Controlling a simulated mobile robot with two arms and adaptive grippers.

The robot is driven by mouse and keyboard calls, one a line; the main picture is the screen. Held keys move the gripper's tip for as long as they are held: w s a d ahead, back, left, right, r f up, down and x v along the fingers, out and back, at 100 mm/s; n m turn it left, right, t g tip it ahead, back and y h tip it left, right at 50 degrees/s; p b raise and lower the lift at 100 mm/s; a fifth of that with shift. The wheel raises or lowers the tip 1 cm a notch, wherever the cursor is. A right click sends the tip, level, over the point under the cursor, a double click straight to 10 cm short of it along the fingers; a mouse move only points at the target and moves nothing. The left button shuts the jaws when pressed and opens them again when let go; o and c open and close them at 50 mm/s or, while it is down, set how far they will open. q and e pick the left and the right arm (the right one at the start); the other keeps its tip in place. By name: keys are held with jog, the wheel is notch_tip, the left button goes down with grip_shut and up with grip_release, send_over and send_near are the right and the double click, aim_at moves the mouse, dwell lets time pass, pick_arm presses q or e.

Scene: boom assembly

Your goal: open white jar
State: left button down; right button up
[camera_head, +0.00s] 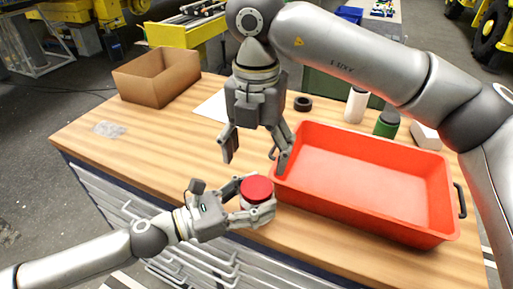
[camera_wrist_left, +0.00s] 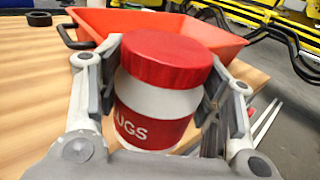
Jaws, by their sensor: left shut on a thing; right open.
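The white jar (camera_wrist_left: 150,100) has a red lid (camera_head: 256,189) and a red label reading "UGS" in the left wrist view. The lid (camera_wrist_left: 167,58) sits on the jar. My left gripper (camera_head: 247,201) is shut on the jar, one finger on each side, near the table's front edge. The jar looks upright; its lower part is mostly hidden by the fingers in the head view. My right gripper (camera_head: 254,156) points down with its fingers spread. It is empty, above and behind the jar, apart from the lid.
A red tray (camera_head: 365,182) stands right of the jar. A cardboard box (camera_head: 157,77) is at the back left. A black ring (camera_head: 303,103), a white bottle (camera_head: 356,104) and a green container (camera_head: 387,123) stand behind the tray. The table's left part is mostly clear.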

aim_at(257, 186)
jog(key=shift+r+m, duration=0.15)
jog(key=shift+m, duration=0.45)
jog(key=shift+f, duration=0.2)
notch_tip(257, 186, down, 8)
jog(key=shift+r, duration=0.25)
jog(key=c, duration=1)
jog(key=o, duration=1)
jog(key=shift+o, duration=0.2)
jog(key=shift+r, duration=2.3)
